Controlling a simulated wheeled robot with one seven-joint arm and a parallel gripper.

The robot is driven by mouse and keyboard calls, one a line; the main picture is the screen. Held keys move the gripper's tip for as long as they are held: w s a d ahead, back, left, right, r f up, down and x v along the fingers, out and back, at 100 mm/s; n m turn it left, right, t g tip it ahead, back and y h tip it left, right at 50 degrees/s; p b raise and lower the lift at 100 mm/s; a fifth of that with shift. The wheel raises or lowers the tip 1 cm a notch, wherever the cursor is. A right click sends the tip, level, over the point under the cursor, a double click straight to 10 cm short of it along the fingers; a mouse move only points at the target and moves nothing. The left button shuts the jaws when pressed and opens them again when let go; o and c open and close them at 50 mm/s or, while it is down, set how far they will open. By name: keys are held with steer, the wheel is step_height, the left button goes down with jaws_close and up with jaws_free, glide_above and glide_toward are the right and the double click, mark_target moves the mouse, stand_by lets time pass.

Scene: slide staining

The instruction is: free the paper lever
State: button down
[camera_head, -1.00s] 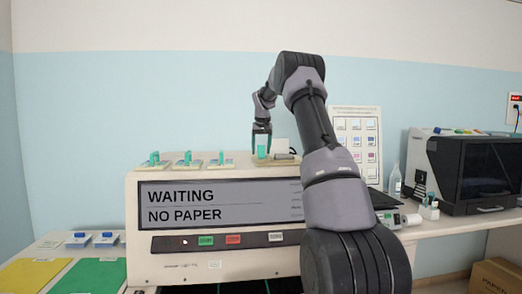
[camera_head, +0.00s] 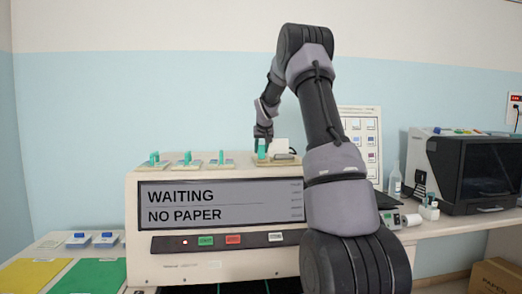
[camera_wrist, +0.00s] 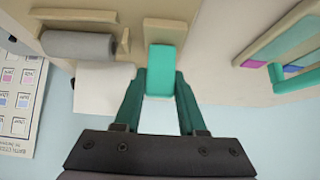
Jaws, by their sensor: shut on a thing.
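The paper lever is a teal upright tab (camera_head: 262,149) on top of the stainer, at the near left of the paper roll holder. In the wrist view the lever (camera_wrist: 160,68) stands in a beige slot piece. My gripper (camera_head: 264,138) is at the lever from behind and above. In the wrist view my gripper (camera_wrist: 160,80) has its two teal fingers on either side of the lever, shut on it. The grey paper roll (camera_wrist: 78,45) lies in its cradle beside the lever, with a white sheet (camera_wrist: 104,88) near it.
The stainer's screen (camera_head: 220,205) reads WAITING, NO PAPER. Several teal-handled pieces (camera_head: 188,160) stand along its top to the left. A dark-fronted machine (camera_head: 470,170), bottle (camera_head: 394,182) and wall chart (camera_head: 360,140) are to the right. Yellow and green mats (camera_head: 90,275) lie left.

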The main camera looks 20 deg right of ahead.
steer(key=t, duration=0.1)
steer(key=s+t, duration=0.1)
steer(key=shift+s+a+f+t+h, duration=0.1)
steer(key=shift+a+t+h, duration=0.2)
steer(key=shift+h, duration=0.1)
steer(key=shift+s+f+t+h, duration=0.1)
steer(key=shift+s+t+h, duration=0.25)
steer(key=shift+t, duration=0.85)
steer(key=shift+s, duration=0.1)
steer(key=shift+c, duration=2.4)
jaws_free()
steer(key=v, duration=1)
steer(key=shift+s, duration=0.45)
